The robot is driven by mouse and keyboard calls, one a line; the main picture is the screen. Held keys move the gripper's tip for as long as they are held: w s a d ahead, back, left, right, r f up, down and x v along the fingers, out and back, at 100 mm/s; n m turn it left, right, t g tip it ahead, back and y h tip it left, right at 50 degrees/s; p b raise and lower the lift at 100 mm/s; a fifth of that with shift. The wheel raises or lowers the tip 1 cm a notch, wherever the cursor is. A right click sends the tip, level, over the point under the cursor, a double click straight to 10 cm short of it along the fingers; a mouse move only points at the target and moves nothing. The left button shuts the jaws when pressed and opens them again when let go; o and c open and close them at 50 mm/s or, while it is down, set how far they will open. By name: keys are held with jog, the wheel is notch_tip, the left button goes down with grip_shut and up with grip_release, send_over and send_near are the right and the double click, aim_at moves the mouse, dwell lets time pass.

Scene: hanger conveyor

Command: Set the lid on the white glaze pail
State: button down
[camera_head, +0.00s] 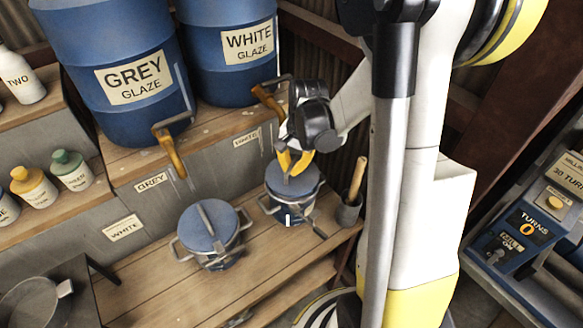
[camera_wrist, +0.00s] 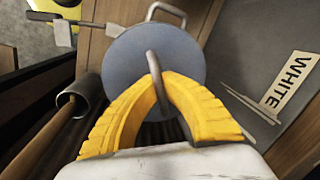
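The right-hand pail (camera_head: 292,217) stands on the wooden bench below the drum marked WHITE GLAZE. A round blue-grey lid (camera_head: 304,190) with a bar handle covers its top. The lid also shows in the wrist view (camera_wrist: 130,60), with a metal side handle of the pail beyond its edge. My gripper (camera_head: 293,163) is directly above the lid. Its yellow fingertips (camera_wrist: 156,82) are closed together around the lid's handle. I cannot tell whether the lid rests fully on the rim. The pail's mouth is hidden under it.
A second lidded pail (camera_head: 208,258) stands to the left. WHITE (camera_head: 232,40) and GREY (camera_head: 115,60) drums stand behind, their orange tap handles overhanging. A dark cup (camera_head: 347,213) with a wooden-handled tool stands right of the pail. Bare bench lies in front.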

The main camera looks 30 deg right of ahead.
aim_at(297, 175)
jog(key=shift+f+b, duration=1.05)
dwell(1.4)
jog(key=c, duration=1.9)
grip_release()
jog(key=shift+o, duration=0.2)
jog(key=o, duration=0.6)
jog(key=shift+r, duration=0.1)
jog(key=r, duration=0.4)
jog(key=s+r, duration=0.1)
jog(key=r, duration=0.2)
jog(key=d+r, duration=0.1)
jog(key=r, duration=0.3)
jog(key=shift+s+r, duration=0.25)
jog(key=shift+r, duration=0.1)
